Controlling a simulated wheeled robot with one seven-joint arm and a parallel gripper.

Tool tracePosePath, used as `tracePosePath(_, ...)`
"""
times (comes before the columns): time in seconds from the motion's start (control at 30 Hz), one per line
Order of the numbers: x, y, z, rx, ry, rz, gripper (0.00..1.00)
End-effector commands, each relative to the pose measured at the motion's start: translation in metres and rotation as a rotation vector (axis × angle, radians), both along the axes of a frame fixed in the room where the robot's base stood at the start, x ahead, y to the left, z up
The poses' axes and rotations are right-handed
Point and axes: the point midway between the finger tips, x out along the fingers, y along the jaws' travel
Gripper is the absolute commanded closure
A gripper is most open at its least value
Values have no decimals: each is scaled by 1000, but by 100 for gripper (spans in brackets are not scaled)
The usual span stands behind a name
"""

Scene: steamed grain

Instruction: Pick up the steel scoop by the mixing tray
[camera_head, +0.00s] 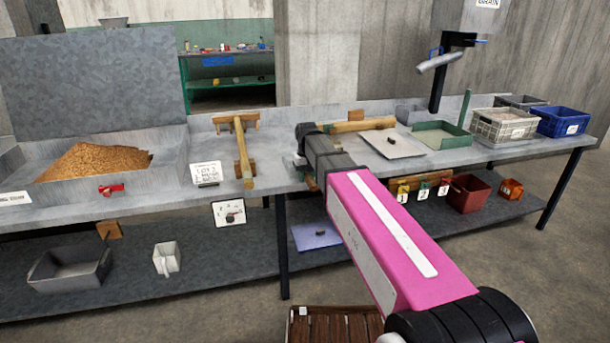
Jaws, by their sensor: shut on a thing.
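The large grey mixing tray (170,160) is at the left of the bench, with a heap of brown grain (95,162) in it. My gripper (306,130) is at the far end of my pink arm, over the middle of the bench, to the right of the tray. It is shut, but its fingers are mostly hidden by its dark wrist. The steel scoop does not show clearly anywhere on the bench; what the jaws hold is largely hidden. A small brown piece (309,183) shows just under the wrist and may be a handle.
A wooden rack (241,150) stands left of my gripper. A flat grey board (405,148), a green tray (455,141), a pale crate (505,126) and a blue bin (563,122) stand to the right. A lower shelf (210,292) holds several containers.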

Motion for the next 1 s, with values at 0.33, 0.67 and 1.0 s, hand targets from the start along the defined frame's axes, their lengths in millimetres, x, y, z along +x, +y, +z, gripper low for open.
tracePosePath(0.33, 0, 0, 23, 1, -2, 0, 100)
tracePosePath(0.67, -41, 36, 72, 1, -3, 3, 100)
tracePosePath(1.0, -78, 72, 103, 0, -1, 1, 100)
